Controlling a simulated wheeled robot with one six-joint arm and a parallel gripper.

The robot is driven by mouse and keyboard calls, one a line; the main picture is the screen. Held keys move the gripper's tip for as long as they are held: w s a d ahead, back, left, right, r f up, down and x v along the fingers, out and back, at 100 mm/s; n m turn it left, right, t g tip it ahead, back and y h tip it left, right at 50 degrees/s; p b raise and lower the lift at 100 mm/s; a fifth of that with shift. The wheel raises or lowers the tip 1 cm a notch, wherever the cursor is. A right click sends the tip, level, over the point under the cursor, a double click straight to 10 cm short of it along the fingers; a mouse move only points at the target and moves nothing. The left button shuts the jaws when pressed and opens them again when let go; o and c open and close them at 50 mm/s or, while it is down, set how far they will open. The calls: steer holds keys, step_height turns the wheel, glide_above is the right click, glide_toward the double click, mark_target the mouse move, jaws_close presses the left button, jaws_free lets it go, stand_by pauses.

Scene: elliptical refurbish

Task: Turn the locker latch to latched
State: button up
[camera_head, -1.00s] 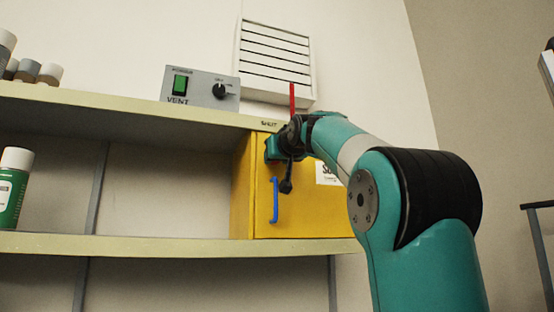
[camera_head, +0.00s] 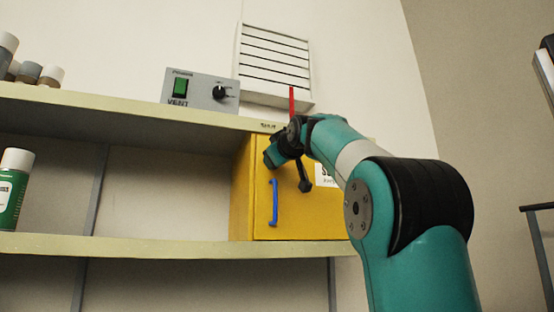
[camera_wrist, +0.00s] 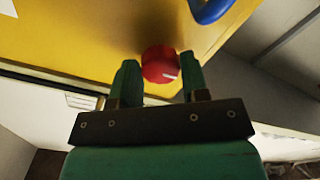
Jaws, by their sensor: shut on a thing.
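The yellow locker (camera_head: 300,215) stands on the shelf with its door shut. A blue bar handle (camera_head: 274,203) is on the door; part of it shows in the wrist view (camera_wrist: 212,8). The latch is a round red knob (camera_wrist: 160,64) with a white mark on its face, seen in the wrist view. My gripper (camera_wrist: 159,62) is shut on the knob, with one green finger on each side. In the head view my gripper (camera_head: 271,156) is at the door's upper left, above the handle, and hides the knob.
A grey vent box (camera_head: 200,90) with a green switch and black dial stands on the upper shelf (camera_head: 120,108). A louvred vent (camera_head: 272,62) with a red lever (camera_head: 292,100) is behind my arm. A green spray can (camera_head: 14,190) stands far left on the lower shelf (camera_head: 140,245).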

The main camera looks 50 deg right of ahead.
stand_by(0.3)
steer(key=o, duration=0.9)
steer(key=shift+b+v, duration=1.3)
steer(key=shift+v, duration=7.4)
